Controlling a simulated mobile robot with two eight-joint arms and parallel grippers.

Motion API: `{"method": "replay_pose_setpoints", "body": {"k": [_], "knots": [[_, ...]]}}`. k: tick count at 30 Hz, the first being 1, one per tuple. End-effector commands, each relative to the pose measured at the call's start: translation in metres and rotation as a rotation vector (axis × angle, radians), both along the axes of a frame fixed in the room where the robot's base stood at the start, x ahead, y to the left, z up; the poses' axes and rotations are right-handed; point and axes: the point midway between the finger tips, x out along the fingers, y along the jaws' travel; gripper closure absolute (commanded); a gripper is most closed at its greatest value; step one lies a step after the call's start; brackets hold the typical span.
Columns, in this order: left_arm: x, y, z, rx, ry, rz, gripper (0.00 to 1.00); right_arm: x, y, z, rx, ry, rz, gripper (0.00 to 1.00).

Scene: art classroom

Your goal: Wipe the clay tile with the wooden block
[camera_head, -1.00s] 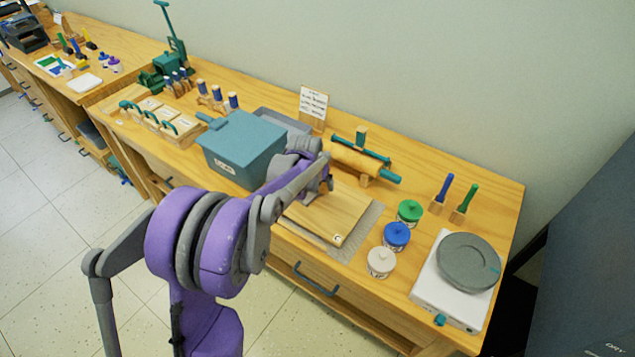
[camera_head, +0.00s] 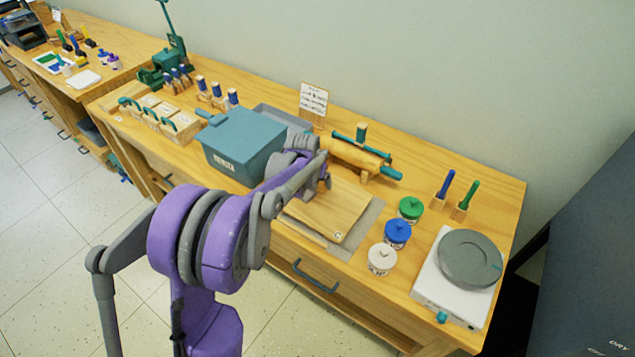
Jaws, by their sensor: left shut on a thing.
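My left gripper (camera_head: 322,182) is low over the far left part of a tan wooden board (camera_head: 340,214), which lies on a grey mat (camera_head: 372,218). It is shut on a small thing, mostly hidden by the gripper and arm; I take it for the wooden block. I cannot make out the clay tile apart from the board; my arm covers that area. Whether the held thing touches the surface below cannot be told. My right gripper is not in view.
A blue-grey lidded box (camera_head: 240,145) stands close left of my gripper. A rolling pin (camera_head: 355,158) on a stand is just behind it. Green (camera_head: 410,209), blue (camera_head: 397,233) and white (camera_head: 382,259) jars stand to the right, before a pottery wheel (camera_head: 468,260).

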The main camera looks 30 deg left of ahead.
Motion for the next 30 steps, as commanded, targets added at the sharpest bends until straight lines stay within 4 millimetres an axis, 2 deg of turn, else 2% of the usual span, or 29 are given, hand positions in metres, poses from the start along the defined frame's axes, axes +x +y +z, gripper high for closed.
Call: {"method": "replay_pose_setpoints", "body": {"k": [7, 16, 25, 30], "knots": [[0.004, 0.023, 0.002, 0.000, 0.000, 0.002, 0.74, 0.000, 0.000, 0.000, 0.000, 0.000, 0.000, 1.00], [0.006, 0.034, 0.001, 0.001, 0.000, 0.001, 0.74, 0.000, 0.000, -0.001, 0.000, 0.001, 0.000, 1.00], [0.010, 0.060, -0.001, 0.001, 0.000, 0.001, 0.74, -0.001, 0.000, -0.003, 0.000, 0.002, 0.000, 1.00], [0.011, 0.065, 0.000, 0.000, 0.000, 0.000, 0.74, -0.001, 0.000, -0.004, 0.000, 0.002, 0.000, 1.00]]}}
